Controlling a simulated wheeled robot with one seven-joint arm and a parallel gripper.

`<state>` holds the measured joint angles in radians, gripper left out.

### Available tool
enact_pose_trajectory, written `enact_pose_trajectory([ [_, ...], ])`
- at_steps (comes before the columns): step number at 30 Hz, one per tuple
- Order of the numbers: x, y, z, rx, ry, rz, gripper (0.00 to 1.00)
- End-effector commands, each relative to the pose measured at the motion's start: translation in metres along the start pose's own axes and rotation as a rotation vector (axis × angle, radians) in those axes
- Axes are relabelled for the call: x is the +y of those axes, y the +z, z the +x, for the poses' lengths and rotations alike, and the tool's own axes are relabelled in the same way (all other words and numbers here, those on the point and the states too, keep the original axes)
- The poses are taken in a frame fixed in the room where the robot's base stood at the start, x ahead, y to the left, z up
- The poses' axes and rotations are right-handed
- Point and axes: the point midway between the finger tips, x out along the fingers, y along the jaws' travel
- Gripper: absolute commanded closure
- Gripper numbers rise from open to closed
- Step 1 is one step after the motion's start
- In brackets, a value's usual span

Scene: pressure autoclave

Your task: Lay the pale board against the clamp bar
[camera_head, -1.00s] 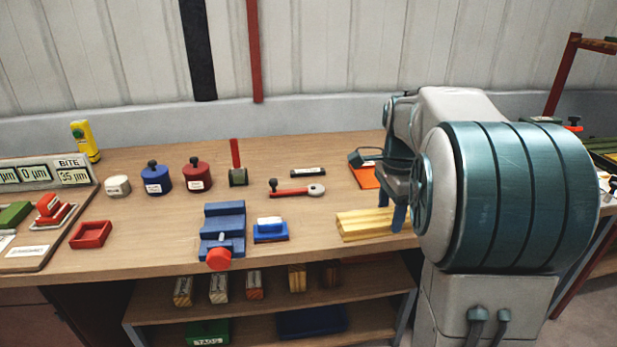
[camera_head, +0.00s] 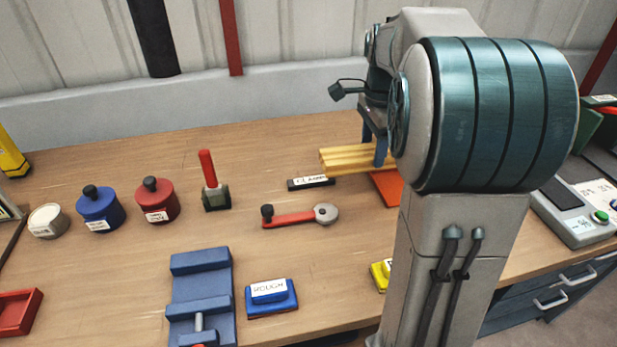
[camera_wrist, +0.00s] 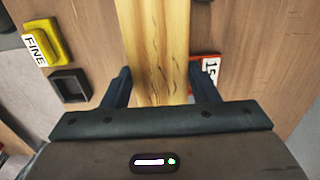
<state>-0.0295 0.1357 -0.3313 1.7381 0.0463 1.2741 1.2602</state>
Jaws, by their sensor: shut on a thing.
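The pale board (camera_head: 345,158), yellowish wood with long grooves or grain lines, is in my gripper (camera_head: 374,148) and appears raised above the bench. Its free end points left in the head view. In the wrist view the board (camera_wrist: 158,35) runs straight up the picture between the two dark fingers of my gripper (camera_wrist: 164,88), which is shut on it. My arm hides the board's right end in the head view. No part is clearly recognisable as the clamp bar. A short black labelled bar (camera_head: 311,184) lies just below the board's left end in the picture.
A red-handled tool (camera_head: 295,216), a red-handled upright fixture (camera_head: 209,190), a blue vise (camera_head: 201,290) and a blue ROUGH block (camera_head: 270,296) stand leftward. An orange-red sheet (camera_head: 386,190) lies beneath my gripper. The yellow FINE block (camera_wrist: 42,40) shows in the wrist view. Bare bench lies between.

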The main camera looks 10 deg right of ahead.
Motion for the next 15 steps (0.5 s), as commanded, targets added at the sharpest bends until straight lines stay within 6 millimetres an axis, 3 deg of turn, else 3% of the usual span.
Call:
enact_pose_trajectory([
  [5,-0.002,0.010,0.006,-0.001,0.001,-0.004,0.74],
  [15,-0.017,0.082,0.051,0.000,0.002,-0.005,0.74],
])
